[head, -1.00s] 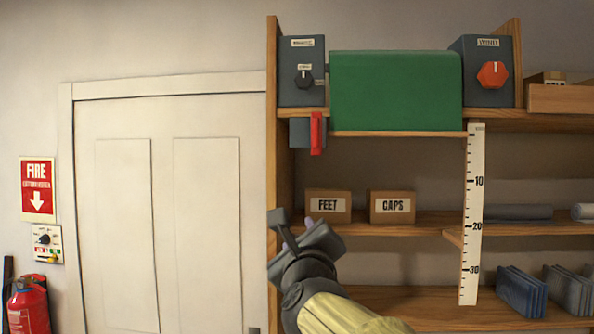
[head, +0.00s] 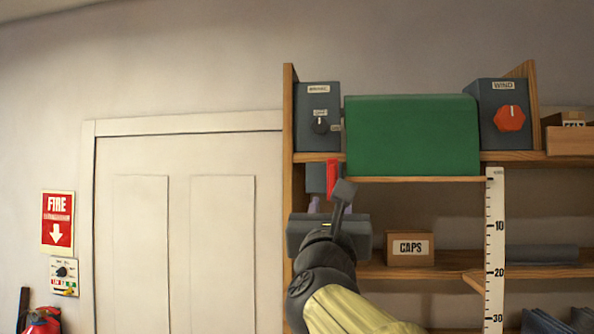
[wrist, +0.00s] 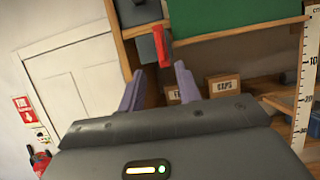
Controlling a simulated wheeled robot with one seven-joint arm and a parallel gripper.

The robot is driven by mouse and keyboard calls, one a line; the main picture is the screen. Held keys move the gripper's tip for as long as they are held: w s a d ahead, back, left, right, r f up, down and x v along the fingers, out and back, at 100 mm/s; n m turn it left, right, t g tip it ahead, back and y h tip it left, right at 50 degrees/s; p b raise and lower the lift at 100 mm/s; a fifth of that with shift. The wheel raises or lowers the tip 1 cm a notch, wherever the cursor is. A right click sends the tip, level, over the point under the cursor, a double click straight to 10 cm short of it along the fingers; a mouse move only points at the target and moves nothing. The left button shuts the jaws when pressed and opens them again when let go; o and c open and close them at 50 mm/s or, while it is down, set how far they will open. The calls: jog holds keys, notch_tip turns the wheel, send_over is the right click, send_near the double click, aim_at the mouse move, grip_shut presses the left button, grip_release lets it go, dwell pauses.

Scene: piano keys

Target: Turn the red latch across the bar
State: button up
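The red latch (head: 332,178) hangs upright in front of a small blue-grey block (head: 316,178) under the left end of the top shelf. In the wrist view the latch (wrist: 163,50) shows just above the gap between my fingers, slightly tilted by the camera angle. My gripper (head: 328,205) is just below the latch in the head view, and its body hides part of the shelf behind. In the wrist view my gripper (wrist: 158,78) has its two purple fingers apart, with nothing between them. I cannot make out a separate bar at the latch.
A green panel (head: 412,135) is right of the latch, between a box with a black knob (head: 320,125) and a box with a red knob (head: 509,118). The shelf's left upright (head: 288,150) stands close by. A CAPS box (head: 410,248) sits below. A ruler (head: 495,250) hangs right.

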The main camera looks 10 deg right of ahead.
aim_at(332, 178)
jog(key=p+x, duration=0.8)
jog(key=x, duration=0.5)
jog(key=shift+r, duration=0.15)
jog(key=shift+w+d+r+p, duration=0.15)
jog(key=shift+w+d+p, duration=0.05)
jog(key=shift+w+p, duration=0.45)
grip_shut()
